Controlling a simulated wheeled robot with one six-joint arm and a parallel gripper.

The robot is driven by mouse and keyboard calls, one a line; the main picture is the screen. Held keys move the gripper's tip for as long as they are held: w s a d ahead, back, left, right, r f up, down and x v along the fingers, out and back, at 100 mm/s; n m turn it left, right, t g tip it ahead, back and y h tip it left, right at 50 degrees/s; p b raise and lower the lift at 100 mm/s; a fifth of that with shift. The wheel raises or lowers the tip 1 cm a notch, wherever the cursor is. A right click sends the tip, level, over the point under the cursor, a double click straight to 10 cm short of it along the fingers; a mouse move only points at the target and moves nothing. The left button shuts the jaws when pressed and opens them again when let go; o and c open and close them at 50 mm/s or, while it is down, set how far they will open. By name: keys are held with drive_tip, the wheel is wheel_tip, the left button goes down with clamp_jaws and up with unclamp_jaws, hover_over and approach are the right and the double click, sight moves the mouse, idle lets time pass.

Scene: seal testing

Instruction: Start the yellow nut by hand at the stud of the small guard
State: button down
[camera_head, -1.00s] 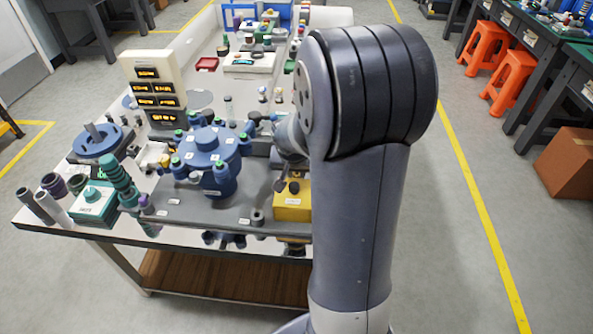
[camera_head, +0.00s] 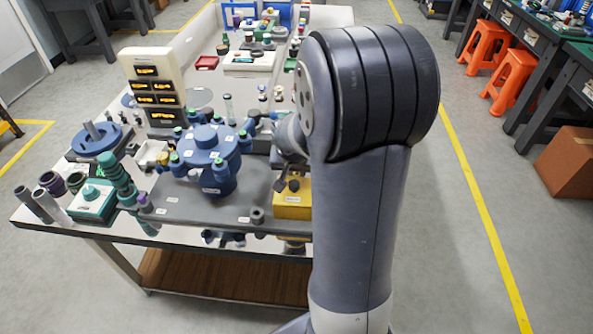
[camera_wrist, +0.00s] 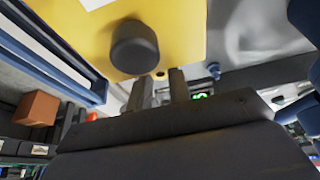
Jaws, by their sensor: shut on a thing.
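The small guard looks to be the yellow box (camera_head: 292,206) with a dark knob and a white label, at the front right of the grey plate. In the wrist view its yellow face (camera_wrist: 80,32) and dark round knob (camera_wrist: 135,46) are close in front of my gripper (camera_wrist: 162,82). My fingers are shut on a small yellow piece with a dark hole, which looks like the yellow nut (camera_wrist: 160,74). It appears at the lower edge of the yellow face; I cannot tell whether it touches a stud. In the head view my arm hides most of the gripper.
A blue domed housing (camera_head: 208,160) with green-capped posts stands left of the yellow box on the grey plate (camera_head: 190,204). A teal box (camera_head: 92,203) and several tubes are at the bench's left front. A display panel (camera_head: 152,88) stands behind.

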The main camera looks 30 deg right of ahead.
drive_tip(key=shift+f+m+g+h+b, duration=0.2)
drive_tip(key=shift+m+g+h+b, duration=0.15)
drive_tip(key=shift+m+b, duration=1.2)
